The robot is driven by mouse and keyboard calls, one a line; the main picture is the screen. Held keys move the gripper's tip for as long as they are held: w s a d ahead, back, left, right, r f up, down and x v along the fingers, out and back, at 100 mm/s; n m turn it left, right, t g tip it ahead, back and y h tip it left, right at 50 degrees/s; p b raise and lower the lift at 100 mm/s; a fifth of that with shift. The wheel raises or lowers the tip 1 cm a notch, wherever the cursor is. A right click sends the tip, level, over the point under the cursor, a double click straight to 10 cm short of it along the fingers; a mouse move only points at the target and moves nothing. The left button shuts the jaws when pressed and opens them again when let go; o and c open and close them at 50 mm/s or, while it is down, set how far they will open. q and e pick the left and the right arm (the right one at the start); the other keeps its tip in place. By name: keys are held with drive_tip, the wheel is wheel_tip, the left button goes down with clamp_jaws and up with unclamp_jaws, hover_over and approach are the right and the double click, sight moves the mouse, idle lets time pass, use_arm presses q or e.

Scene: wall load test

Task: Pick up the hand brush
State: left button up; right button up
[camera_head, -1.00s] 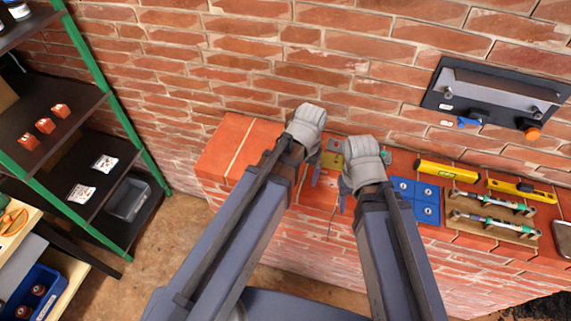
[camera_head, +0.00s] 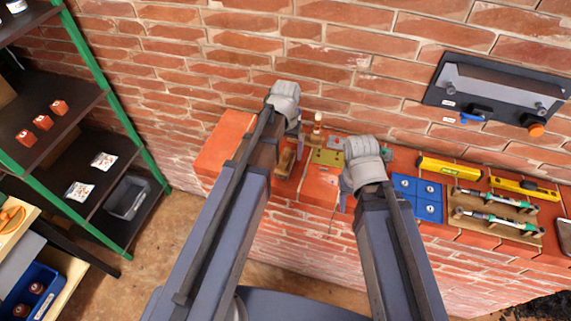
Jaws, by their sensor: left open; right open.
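A brown wooden item (camera_head: 285,162), which looks like the hand brush, lies on the brick ledge (camera_head: 224,150) just right of my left forearm. It is partly hidden, so its full shape cannot be told. My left gripper (camera_head: 299,136) is open above the ledge, close to this item and mostly hidden by its own wrist. I see no hold on anything. My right gripper (camera_head: 343,200) is open and empty over the ledge, left of the blue plate.
A small wooden piece with a pale top (camera_head: 318,124) stands by an olive plate (camera_head: 327,157). A blue plate (camera_head: 417,197), yellow levels (camera_head: 449,168) and a tool rack (camera_head: 497,222) occupy the ledge's right. A black wall panel (camera_head: 495,95) juts out above.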

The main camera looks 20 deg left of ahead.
sight(285, 155)
use_arm(q)
drive_tip(key=shift+w+a+f+b, duration=0.1)
drive_tip(key=shift+w+f+b, duration=0.05)
drive_tip(key=shift+f+b, duration=2.5)
drive_tip(key=shift+r, duration=0.1)
clamp_jaws()
